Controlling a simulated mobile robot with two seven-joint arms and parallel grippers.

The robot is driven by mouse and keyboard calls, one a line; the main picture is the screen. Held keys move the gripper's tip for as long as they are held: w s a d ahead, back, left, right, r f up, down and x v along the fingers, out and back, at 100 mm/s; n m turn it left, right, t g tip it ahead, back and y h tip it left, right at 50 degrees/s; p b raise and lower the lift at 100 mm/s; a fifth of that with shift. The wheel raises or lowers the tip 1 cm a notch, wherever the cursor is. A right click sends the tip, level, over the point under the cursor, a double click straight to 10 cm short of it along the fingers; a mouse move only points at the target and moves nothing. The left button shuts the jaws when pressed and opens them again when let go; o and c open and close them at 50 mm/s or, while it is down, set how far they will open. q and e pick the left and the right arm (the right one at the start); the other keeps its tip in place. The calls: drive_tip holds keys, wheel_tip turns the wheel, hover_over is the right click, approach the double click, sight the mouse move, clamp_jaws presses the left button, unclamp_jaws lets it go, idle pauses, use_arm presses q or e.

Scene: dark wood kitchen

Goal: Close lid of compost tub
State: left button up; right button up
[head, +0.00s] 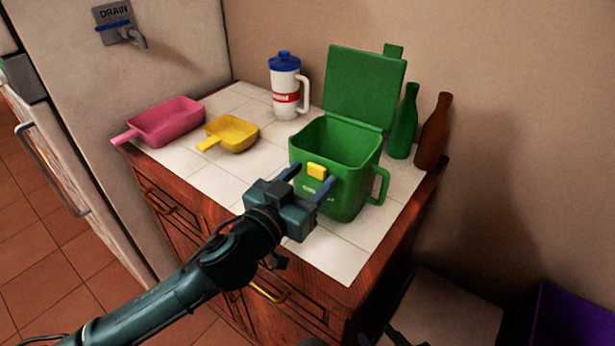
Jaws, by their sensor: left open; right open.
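The green compost tub (360,207) stands upright on the white tiled counter. Its lid (362,88) is raised, standing up at the tub's back rim, with a small tab at its top. The tub's mouth is open and the part of the inside that shows looks empty. A yellow latch (317,171) is on the tub's front. My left gripper (309,177) is open in front of the tub, its blue fingers on either side of the latch in the picture; I cannot tell whether they touch. Only a dark tip of my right gripper (397,336) shows at the bottom edge.
A pink scoop (165,122), a yellow scoop (232,132) and a white jug with blue lid (285,92) stand left of the tub. A green bottle (403,125) and a brown bottle (433,133) stand close on its right. The wall is behind the lid.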

use_arm(q)
clamp_jaws()
idle(0.7)
